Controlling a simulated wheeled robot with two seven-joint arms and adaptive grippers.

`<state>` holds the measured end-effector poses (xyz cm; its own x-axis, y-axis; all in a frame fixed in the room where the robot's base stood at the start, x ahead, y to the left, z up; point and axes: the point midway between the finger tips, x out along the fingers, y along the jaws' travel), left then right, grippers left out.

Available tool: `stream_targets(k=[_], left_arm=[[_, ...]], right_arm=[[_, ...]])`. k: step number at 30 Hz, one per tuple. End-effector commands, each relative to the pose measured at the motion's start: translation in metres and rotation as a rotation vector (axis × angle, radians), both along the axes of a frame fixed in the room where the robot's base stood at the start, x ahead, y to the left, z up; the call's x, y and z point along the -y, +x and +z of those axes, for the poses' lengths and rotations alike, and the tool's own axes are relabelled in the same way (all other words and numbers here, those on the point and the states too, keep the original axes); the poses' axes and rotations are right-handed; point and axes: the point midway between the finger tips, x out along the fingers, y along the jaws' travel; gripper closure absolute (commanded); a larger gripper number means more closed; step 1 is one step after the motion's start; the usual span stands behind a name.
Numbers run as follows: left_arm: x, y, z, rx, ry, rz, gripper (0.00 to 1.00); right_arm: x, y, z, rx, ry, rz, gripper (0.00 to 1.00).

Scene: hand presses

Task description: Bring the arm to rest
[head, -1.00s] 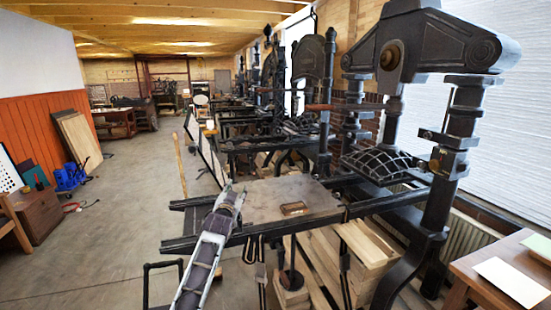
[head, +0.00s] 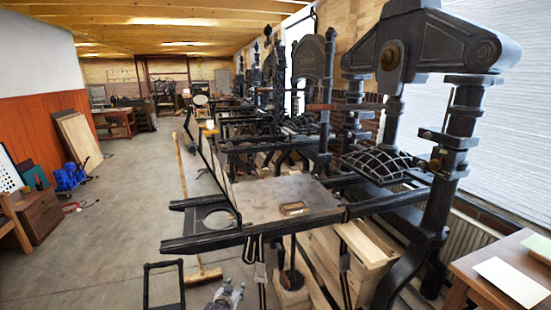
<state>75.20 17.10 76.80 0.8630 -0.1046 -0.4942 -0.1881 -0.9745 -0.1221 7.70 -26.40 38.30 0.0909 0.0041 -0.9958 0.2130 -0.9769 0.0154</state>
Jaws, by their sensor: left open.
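My left gripper (head: 226,292) shows at the bottom edge of the head view, low in front of the near press's rails. It is small and cut off by the frame. It is open, and I see nothing held in it. The rest of my left arm is out of view. My right gripper is not in view. The near hand press (head: 440,150) stands on the right, with its flat bed (head: 270,197) run out on black rails. A small brown block (head: 294,208) lies on the bed, apart from the gripper.
The front rail (head: 205,243) lies above the gripper in the picture. A broom (head: 182,165) stands to its left, its head (head: 203,276) on the floor. A black metal frame (head: 163,268) is left of the gripper. A wooden table (head: 478,280) is at right.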

Motion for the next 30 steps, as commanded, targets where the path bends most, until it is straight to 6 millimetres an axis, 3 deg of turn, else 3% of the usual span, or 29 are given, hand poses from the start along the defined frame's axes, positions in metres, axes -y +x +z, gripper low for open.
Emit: stream_targets(k=[3,12,21,30], left_arm=[[-0.006,-0.03,-0.046,-0.069,-0.001,0.006,0.56],[-0.022,-0.111,-0.145,-0.235,0.003,0.023,0.56],[-0.04,-0.208,-0.229,-0.4,0.018,0.039,0.56],[-0.058,-0.316,-0.296,-0.558,0.042,0.048,0.56]], right_arm=[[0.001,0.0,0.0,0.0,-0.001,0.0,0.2],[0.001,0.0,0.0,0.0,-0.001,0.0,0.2],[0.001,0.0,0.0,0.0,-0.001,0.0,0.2],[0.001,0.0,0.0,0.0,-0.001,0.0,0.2]])
